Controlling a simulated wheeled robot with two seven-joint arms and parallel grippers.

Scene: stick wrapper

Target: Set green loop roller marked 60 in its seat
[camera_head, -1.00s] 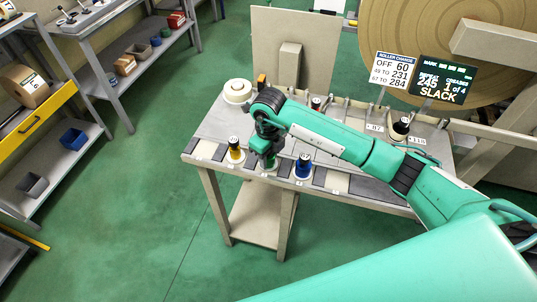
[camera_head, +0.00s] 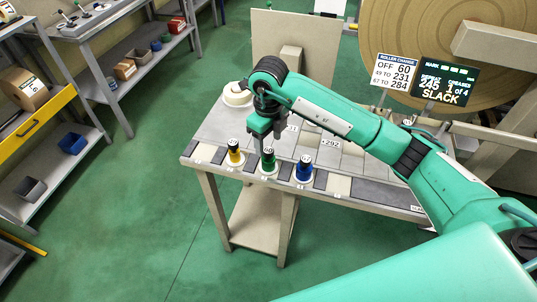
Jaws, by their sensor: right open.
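A number on the green roller's top is too small to read surely. My right gripper (camera_head: 265,138) points down just above the green roller, open and apparently clear of it. My left gripper is not in view.
The grey table (camera_head: 345,155) bears small number labels, partly hidden by my right arm. A cream round part (camera_head: 237,95) sits at its back left.

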